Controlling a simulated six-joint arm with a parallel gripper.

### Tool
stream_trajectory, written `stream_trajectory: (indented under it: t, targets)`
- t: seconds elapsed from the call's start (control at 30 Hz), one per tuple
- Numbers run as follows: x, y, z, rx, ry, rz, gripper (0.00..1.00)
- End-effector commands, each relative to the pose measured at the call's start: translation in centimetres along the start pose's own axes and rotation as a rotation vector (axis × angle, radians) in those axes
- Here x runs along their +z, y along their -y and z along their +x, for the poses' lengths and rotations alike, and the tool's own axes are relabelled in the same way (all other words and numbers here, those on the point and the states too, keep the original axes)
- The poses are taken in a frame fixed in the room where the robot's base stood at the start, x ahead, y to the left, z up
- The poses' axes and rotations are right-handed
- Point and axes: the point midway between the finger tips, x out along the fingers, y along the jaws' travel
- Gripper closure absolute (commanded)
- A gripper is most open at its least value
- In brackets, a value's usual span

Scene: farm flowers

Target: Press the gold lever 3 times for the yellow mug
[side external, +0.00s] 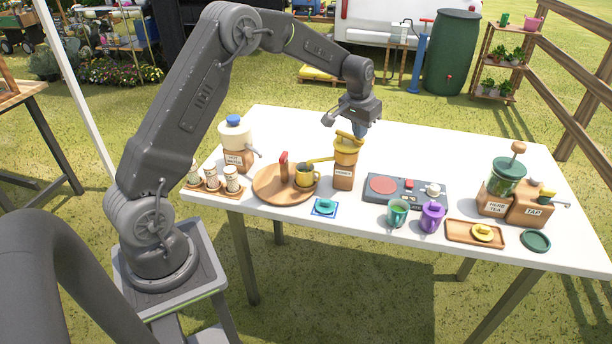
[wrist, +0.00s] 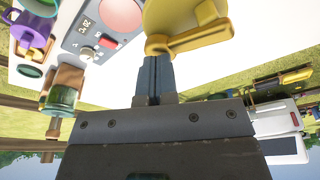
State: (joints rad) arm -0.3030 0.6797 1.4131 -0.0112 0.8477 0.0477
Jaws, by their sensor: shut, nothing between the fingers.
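The honey dispenser (side external: 344,176) stands on the white table with a wooden body and a gold top. A gold lever-like bar (side external: 350,137) lies across its top; it also shows in the wrist view (wrist: 203,38). A thin gold arm (side external: 321,159) reaches left from the dispenser over the yellow mug (side external: 304,177). The mug stands upright on a round wooden tray (side external: 268,193). My gripper (side external: 360,131) is shut and empty, pointing down at the right end of the top bar. In the wrist view its fingertips (wrist: 156,59) are close to that end; I cannot tell whether they touch.
A control panel with a red disc (side external: 383,185) lies right of the dispenser. Green (side external: 397,214) and purple (side external: 432,217) mugs stand in front of it. Another dispenser (side external: 238,145) stands left, and herb tea (side external: 496,199) and tap (side external: 530,207) units stand right. The table behind the panel is clear.

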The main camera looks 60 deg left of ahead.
Motion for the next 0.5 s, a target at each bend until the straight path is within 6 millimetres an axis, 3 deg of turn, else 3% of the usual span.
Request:
stream_trajectory:
  t: [0.5]
  targets:
    - [-0.11, 0.03, -0.78, -0.001, 0.003, 0.0, 1.0]
